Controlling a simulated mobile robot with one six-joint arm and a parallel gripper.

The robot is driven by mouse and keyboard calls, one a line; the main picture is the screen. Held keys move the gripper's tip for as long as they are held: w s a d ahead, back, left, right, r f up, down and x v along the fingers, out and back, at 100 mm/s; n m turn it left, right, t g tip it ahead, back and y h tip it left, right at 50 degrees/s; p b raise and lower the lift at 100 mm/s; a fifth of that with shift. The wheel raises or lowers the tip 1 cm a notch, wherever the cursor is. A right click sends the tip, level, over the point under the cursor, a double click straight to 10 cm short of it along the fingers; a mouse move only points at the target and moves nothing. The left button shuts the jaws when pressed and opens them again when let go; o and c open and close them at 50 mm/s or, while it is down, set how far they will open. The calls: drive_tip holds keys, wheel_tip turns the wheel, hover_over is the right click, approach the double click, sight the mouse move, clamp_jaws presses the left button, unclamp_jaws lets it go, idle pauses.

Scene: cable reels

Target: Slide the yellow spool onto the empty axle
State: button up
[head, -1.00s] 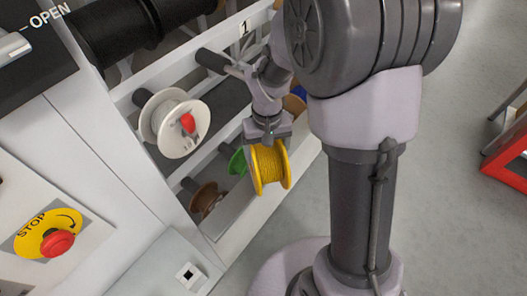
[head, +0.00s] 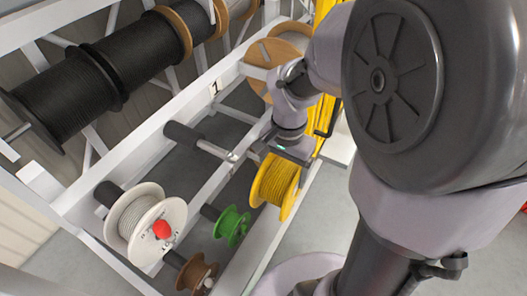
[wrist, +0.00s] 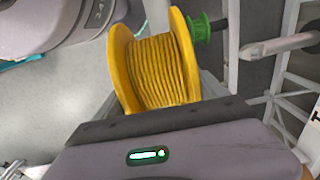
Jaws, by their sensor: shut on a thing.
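My gripper (head: 288,152) is shut on the yellow spool (head: 274,187) and holds it in the air, its flanges upright and slightly tilted. The yellow spool also fills the upper middle of the wrist view (wrist: 158,68). The empty axle (head: 213,149), with a dark base and a bare metal end, sticks out of the rack to the left of my gripper. In the wrist view its pale tip (wrist: 270,46) points toward the spool from the right. The spool and the axle are apart. My fingertips are mostly hidden.
A white spool (head: 128,214) with a red cap sits on an axle at lower left. A green spool (head: 231,229) and a brown spool (head: 194,272) are mounted lower. Big black reels (head: 125,62) line the upper rack. A label "1" (head: 215,87) marks the rail.

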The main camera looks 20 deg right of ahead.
drive_tip(key=shift+w+a+r, duration=0.1)
drive_tip(key=shift+w, duration=0.35)
drive_tip(key=w+a, duration=0.3)
drive_tip(key=w, duration=0.1)
drive_tip(key=w+a+p, duration=0.1)
drive_tip(key=w+a, duration=0.2)
drive_tip(key=w, duration=0.1)
drive_tip(key=w+a+p, duration=0.1)
drive_tip(key=w+a, duration=0.2)
drive_tip(key=w, duration=0.2)
drive_tip(key=shift+w+a+f, duration=0.1)
drive_tip(key=shift+a+f, duration=0.1)
drive_tip(key=shift+a, duration=0.1)
drive_tip(key=shift+w+a+r, duration=0.1)
drive_tip(key=shift+w+a, duration=0.15)
drive_tip(key=shift+w, duration=0.2)
drive_tip(key=shift+w+a+p, duration=0.45)
drive_tip(key=shift+w+a, duration=0.2)
drive_tip(key=shift+w, duration=0.2)
drive_tip(key=shift+w+a+p, duration=0.4)
drive_tip(key=shift+w+a, duration=0.2)
drive_tip(key=shift+w, duration=0.25)
drive_tip(key=shift+w+a+r, duration=0.1)
drive_tip(key=shift+w+r, duration=0.05)
drive_tip(key=shift+w, duration=0.05)
drive_tip(key=shift+s+f, duration=0.2)
drive_tip(key=shift+f, duration=0.1)
